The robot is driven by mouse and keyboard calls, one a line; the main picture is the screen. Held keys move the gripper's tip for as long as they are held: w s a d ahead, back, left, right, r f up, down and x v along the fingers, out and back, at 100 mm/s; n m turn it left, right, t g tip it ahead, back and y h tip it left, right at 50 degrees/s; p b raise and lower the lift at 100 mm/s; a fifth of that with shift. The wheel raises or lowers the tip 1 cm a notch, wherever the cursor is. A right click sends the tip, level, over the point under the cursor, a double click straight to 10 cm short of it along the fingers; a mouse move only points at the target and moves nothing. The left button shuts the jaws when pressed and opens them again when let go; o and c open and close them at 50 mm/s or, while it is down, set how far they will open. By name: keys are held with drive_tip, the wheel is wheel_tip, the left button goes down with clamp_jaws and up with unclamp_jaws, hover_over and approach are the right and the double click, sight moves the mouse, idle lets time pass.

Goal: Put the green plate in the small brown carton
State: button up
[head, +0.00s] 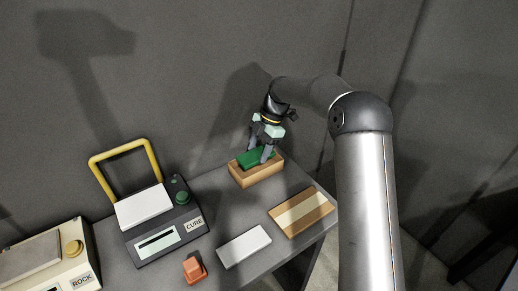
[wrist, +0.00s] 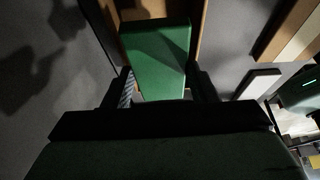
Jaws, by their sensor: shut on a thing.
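The green plate (head: 252,160) is held in my gripper (head: 262,154) at the small brown carton (head: 262,178), an open box at the back right of the table. In the wrist view the green plate (wrist: 157,58) reaches from between the two fingers (wrist: 162,92) out over the open carton (wrist: 201,28), between its side walls. In the head view the plate looks tilted and its lower part is inside the carton's rim. I cannot tell whether it touches the carton's floor.
A closed brown carton with a pale stripe (head: 301,212) lies right of the open one. A white plate (head: 244,245) and an orange block (head: 194,269) lie in front. A dark CURE machine (head: 165,222) with a raised yellow handle stands left, and a cream ROCK machine (head: 50,262) farther left.

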drive_tip(key=shift+f+b, duration=0.35)
drive_tip(key=shift+f, duration=0.2)
idle(0.4)
drive_tip(key=o, duration=1.2)
drive_tip(key=v, duration=1.7)
drive_tip(key=shift+r+b, duration=0.25)
drive_tip(key=shift+b, duration=0.15)
